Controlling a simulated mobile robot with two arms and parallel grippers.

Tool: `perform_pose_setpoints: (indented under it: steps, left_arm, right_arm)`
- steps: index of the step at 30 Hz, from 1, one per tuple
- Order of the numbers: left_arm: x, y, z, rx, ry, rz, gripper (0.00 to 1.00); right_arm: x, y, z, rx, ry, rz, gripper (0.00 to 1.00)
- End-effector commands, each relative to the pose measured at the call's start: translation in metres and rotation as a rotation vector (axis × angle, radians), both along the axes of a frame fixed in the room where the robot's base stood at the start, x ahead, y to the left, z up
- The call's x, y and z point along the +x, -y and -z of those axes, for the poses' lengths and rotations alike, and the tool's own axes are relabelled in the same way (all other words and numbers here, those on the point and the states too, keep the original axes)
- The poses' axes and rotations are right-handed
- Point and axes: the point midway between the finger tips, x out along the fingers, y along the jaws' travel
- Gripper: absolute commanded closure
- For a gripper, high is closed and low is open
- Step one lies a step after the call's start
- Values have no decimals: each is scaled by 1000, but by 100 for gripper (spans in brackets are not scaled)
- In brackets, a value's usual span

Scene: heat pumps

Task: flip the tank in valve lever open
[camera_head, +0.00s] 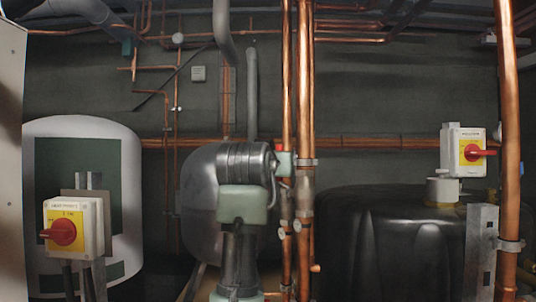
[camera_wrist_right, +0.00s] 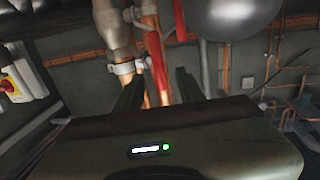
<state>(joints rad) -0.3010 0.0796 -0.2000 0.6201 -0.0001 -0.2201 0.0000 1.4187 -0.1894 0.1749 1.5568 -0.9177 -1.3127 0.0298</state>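I cannot tell for certain which part is the tank in valve lever. In the right wrist view, a long red bar (camera_wrist_right: 180,28) lies beside a copper pipe (camera_wrist_right: 149,30), beyond my right gripper; it may be a lever or a pipe. My right gripper (camera_wrist_right: 158,80) has its two dark fingers apart, pointing toward the pipes. Nothing is clearly held between them, and contact with the pipe cannot be told.
A switch box with a red knob (camera_head: 62,232) stands at left before a white tank (camera_head: 85,130). Another red-handled switch box (camera_head: 463,150) is above a black tank (camera_head: 395,240). A thick copper pipe (camera_head: 509,120) is at right.

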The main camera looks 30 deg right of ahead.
Motion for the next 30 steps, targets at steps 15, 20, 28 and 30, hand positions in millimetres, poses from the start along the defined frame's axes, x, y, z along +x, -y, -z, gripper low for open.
perform_pose_setpoints:
  steps: [15, 20, 28, 30]
  left_arm:
    - [0, 0, -43, 0, 0, 0, 100]
    - [0, 0, -48, 0, 0, 0, 100]
    - [0, 0, -47, 0, 0, 0, 100]
    - [0, 0, -47, 0, 0, 0, 100]
  right_arm:
    - [43, 46, -9, 7, 7, 6, 61]
    - [51, 53, -7, 8, 8, 6, 61]
    - [52, 54, -5, 7, 9, 5, 61]
    - [52, 54, -5, 7, 9, 5, 81]
